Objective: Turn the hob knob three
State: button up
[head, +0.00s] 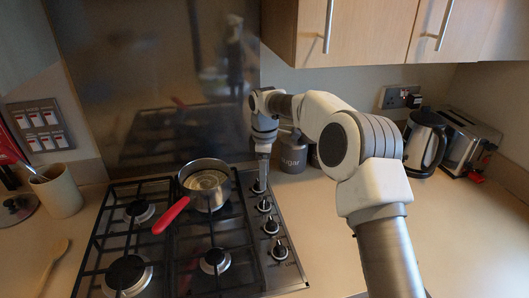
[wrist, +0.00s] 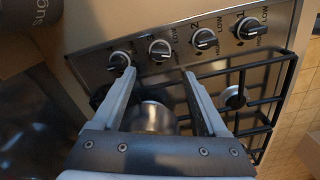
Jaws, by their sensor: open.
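The gas hob (head: 180,240) has a column of black knobs on its right side. Knob three (head: 264,205) appears to be the second from the back; it also shows in the wrist view (wrist: 159,50), second from the left. My gripper (head: 262,178) points down over the back end of the knob column. In the wrist view my gripper (wrist: 157,73) is open and empty, its fingertips apart on either side of knob three's line, with the knob just beyond them.
A steel saucepan (head: 206,180) with a red handle (head: 171,216) sits on the hob, left of the knobs. Neighbouring knobs (wrist: 119,61) (wrist: 203,39) are close on both sides. A grey sugar jar (head: 292,155), kettle (head: 425,140) and toaster (head: 468,140) stand behind on the right.

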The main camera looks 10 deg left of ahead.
notch_tip(320, 180, up, 8)
jog(key=shift+r+p, duration=0.25)
jog(key=shift+p, duration=0.05)
